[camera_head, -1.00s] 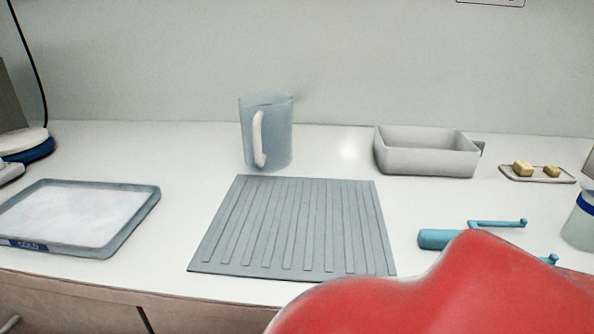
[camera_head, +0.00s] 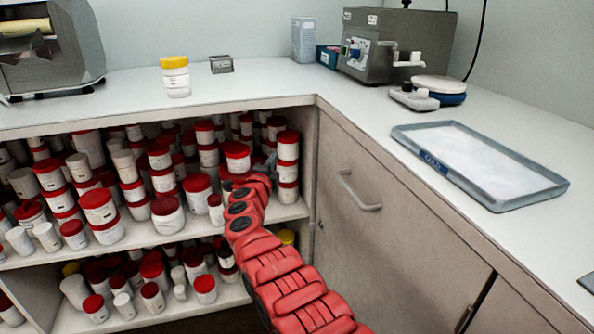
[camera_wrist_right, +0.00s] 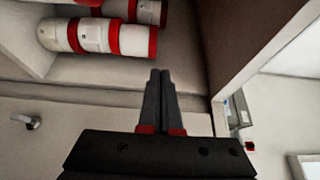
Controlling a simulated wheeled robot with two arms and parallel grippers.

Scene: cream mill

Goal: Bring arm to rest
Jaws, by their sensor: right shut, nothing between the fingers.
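My right arm (camera_head: 285,285), red and jointed, reaches from the bottom of the head view to the front of the open shelf. Its gripper (camera_head: 268,162) is small there and partly lost against the jars. In the right wrist view my right gripper (camera_wrist_right: 160,75) shows its two dark fingers pressed together, with nothing between them. White jars with red bands (camera_wrist_right: 97,37) lie past the fingertips in that view, apart from them. My left gripper is in neither view.
The shelf unit (camera_head: 300,208) is crowded with red-lidded jars (camera_head: 98,207). A cabinet door with a handle (camera_head: 360,192) stands right of my arm. Above are a yellow-lidded jar (camera_head: 175,78), a grey machine (camera_head: 398,45) and a tray (camera_head: 498,190). The counter has clear stretches.

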